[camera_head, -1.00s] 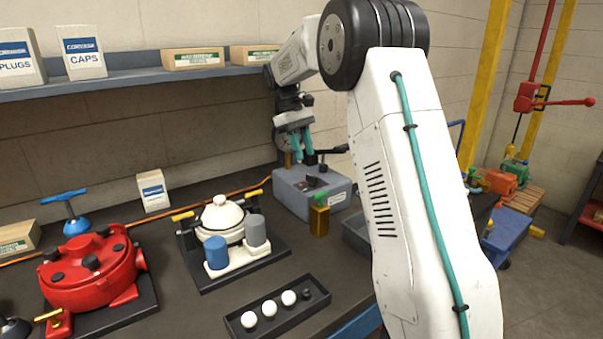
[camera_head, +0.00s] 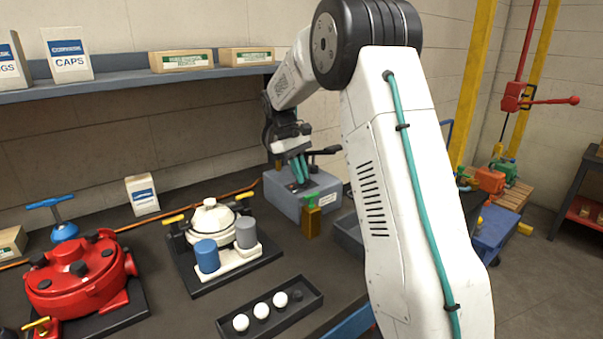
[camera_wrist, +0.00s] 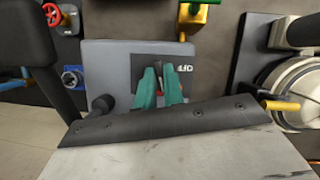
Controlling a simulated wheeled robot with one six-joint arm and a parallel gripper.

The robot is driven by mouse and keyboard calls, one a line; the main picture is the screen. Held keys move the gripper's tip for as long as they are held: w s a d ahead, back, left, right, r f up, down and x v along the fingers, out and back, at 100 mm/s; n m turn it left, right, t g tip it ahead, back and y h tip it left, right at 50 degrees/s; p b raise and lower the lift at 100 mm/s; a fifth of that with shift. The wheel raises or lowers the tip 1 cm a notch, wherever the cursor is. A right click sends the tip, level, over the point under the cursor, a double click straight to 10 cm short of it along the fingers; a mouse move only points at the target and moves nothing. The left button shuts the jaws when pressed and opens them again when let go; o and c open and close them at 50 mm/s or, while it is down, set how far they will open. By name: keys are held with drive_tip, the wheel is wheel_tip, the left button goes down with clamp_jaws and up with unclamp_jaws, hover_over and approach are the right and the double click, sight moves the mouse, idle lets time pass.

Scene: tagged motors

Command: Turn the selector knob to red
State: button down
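The grey control box (camera_head: 283,202) stands at the back of the bench. It fills the middle of the wrist view (camera_wrist: 112,62), with partly covered lettering on its face. The selector knob on the box (camera_wrist: 159,68) shows only as a small dark piece between my teal fingertips, with a little red near it. Its pointing direction is hidden. My gripper (camera_head: 300,180) is down at the box face. In the wrist view its fingers (camera_wrist: 160,78) stand on either side of the knob, close together. I cannot tell whether they touch it.
A brass block with a green top (camera_head: 312,220) stands just in front of the box. A lever with a black handle (camera_head: 326,151) is behind it.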

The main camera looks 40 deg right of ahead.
drive_tip(key=shift+d+m+y, duration=0.15)
drive_tip(key=shift+m+y, duration=0.45)
drive_tip(key=shift+m, duration=0.9)
drive_tip(key=c, duration=1.5)
unclamp_jaws()
drive_tip(key=shift+w+r, duration=0.1)
drive_tip(key=v, duration=0.7)
drive_tip(key=shift+r, duration=0.25)
drive_tip(key=shift+w+r, duration=0.1)
